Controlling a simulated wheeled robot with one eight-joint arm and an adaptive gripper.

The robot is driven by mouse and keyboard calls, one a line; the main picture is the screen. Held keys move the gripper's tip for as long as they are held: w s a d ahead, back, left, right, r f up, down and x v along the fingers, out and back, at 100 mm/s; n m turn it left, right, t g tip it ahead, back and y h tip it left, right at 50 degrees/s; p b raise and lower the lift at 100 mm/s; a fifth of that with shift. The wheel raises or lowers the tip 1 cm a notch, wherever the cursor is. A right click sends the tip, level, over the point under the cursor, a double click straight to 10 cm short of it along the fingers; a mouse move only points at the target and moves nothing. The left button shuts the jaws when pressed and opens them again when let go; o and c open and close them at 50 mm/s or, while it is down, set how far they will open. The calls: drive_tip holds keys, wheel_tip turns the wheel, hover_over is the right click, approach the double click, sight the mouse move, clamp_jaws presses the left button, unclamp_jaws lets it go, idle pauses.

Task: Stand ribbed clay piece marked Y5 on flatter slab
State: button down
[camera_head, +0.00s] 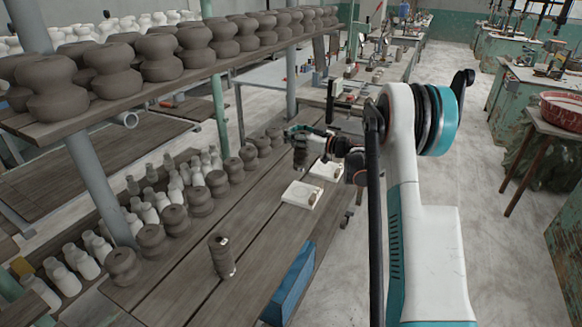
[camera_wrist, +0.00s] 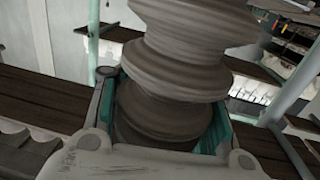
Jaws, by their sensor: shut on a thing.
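My gripper (camera_head: 300,133) is shut on a ribbed grey-brown clay piece (camera_head: 300,156), which hangs over the bench behind the slabs. In the wrist view the held ribbed piece (camera_wrist: 180,65) fills the middle, between the gripper's fingers (camera_wrist: 168,115). No Y5 mark is readable on it. A pale slab (camera_head: 296,189) lies on the bench in front of the gripper. A second pale slab (camera_head: 322,167) lies behind it, partly covered by my arm. I cannot tell which slab is flatter. Another ribbed clay piece (camera_head: 221,257) stands upright on the bench nearer the camera; its marking is unreadable.
Rows of brown clay pieces (camera_head: 152,241) and white bottle-like pieces (camera_head: 82,262) line the bench's left side. A shelf (camera_head: 150,98) of larger clay forms overhangs it. A blue box (camera_head: 288,283) is at the bench's right edge. Bare planks surround the standing piece.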

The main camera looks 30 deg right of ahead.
wheel_tip(320, 180, down, 11)
drive_tip(key=b, duration=0.2)
drive_tip(key=shift+f+b, duration=0.15)
drive_tip(key=shift+b, duration=0.25)
drive_tip(key=c, duration=1.7)
unclamp_jaws()
drive_tip(key=shift+f, duration=0.2)
drive_tip(key=o, duration=0.8)
drive_tip(key=shift+r, duration=0.1)
drive_tip(key=shift+o, duration=0.2)
